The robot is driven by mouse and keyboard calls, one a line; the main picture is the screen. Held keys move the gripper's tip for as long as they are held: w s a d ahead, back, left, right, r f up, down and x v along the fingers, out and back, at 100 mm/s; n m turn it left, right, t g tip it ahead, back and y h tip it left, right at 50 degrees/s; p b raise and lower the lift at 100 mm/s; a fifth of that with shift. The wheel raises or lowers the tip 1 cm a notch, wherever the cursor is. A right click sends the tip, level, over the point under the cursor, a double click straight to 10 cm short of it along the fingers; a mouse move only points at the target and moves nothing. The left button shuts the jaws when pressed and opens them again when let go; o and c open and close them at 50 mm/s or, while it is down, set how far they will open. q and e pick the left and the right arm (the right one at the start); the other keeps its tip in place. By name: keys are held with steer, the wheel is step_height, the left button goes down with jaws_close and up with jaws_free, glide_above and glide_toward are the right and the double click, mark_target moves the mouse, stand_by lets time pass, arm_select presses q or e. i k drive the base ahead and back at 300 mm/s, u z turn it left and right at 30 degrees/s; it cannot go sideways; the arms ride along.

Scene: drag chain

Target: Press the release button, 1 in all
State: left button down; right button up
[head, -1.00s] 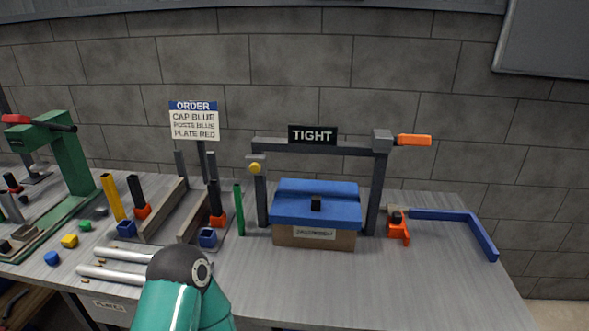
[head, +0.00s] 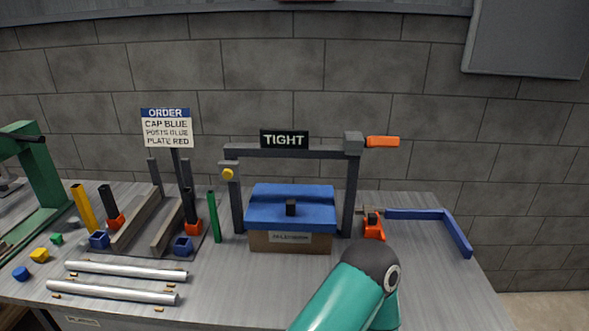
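A yellow round button (head: 228,174) sits on the upper part of the left post of a dark grey frame (head: 290,152); it is the only button-like part I make out, and no label marks it as the release. A dark sign (head: 284,139) on the crossbar reads TIGHT. One of my teal arms rises at the bottom right of centre; I cannot tell which. Neither gripper shows, and nothing visible touches the button.
An orange handle (head: 383,142) juts right from the frame's top. An orange clamp (head: 374,228) with a long blue bar (head: 436,219) lies right. The table's front middle is mostly clear.

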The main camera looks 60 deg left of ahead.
mark_target(227, 174)
steer(key=u, duration=0.65)
steer(key=i, duration=0.1)
steer(key=z, duration=1.05)
steer(key=k, duration=2.2)
steer(key=u, duration=1.3)
steer(key=i, duration=1)
